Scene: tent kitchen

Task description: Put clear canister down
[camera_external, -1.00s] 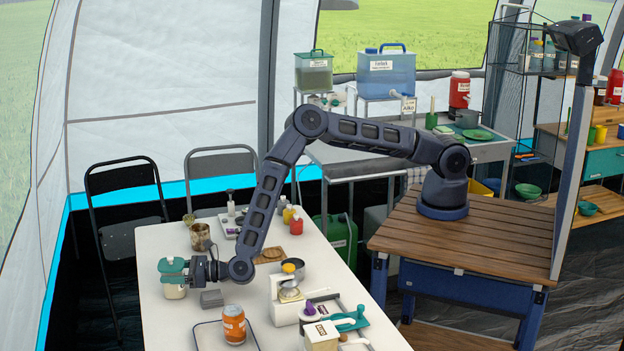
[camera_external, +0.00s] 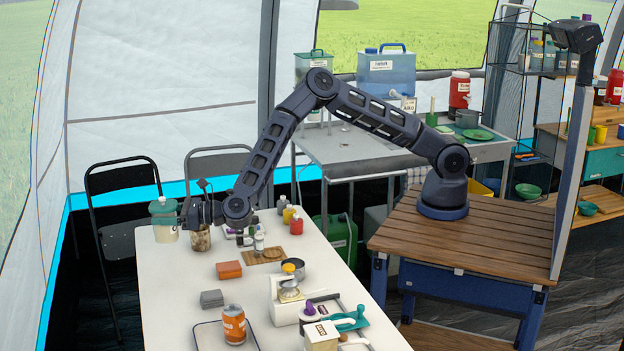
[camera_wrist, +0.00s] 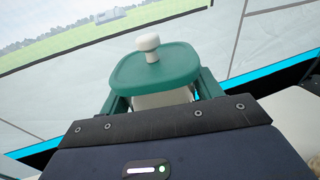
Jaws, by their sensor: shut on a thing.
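The clear canister (camera_external: 166,234) has a green lid with a pale knob and pale contents. In the external view it is upright at the far left corner of the white table (camera_external: 180,310). I cannot tell whether its base touches the table. My gripper (camera_external: 180,217) is shut on it from the right, around its upper part. In the wrist view the green lid (camera_wrist: 155,65) fills the middle, and my gripper (camera_wrist: 160,98) has a finger on each side just below it. Most of the canister body is hidden there.
A brown-stained jar (camera_external: 201,240) stands close to the right of the canister, partly behind my wrist. Orange (camera_external: 229,270) and grey (camera_external: 211,299) blocks and an orange can (camera_external: 234,325) are nearer. The table's left middle is clear. Chairs (camera_external: 122,200) stand behind.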

